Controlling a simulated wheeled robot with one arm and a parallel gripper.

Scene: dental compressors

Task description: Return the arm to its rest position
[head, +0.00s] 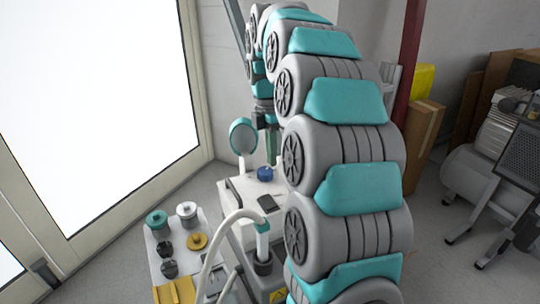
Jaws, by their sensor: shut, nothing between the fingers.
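My arm, in grey and teal segments, rises through the middle of the head view, arches over at the top and comes down on its far side. My gripper (271,146) hangs at the end of it, pointing down above the back of a white-topped stand (235,193). It looks shut and empty, though it is small and partly hidden by the arm. A small blue round item (265,174) sits on the stand just below it. The gap between them is hard to judge.
A teal round-headed device (243,136) stands left of my gripper. A dark flat item (268,204) lies on the stand. A pale table (185,262) holds jars and parts. A pale hose (207,265) curves nearby. A compressor (475,180) and boxes (422,140) stand right.

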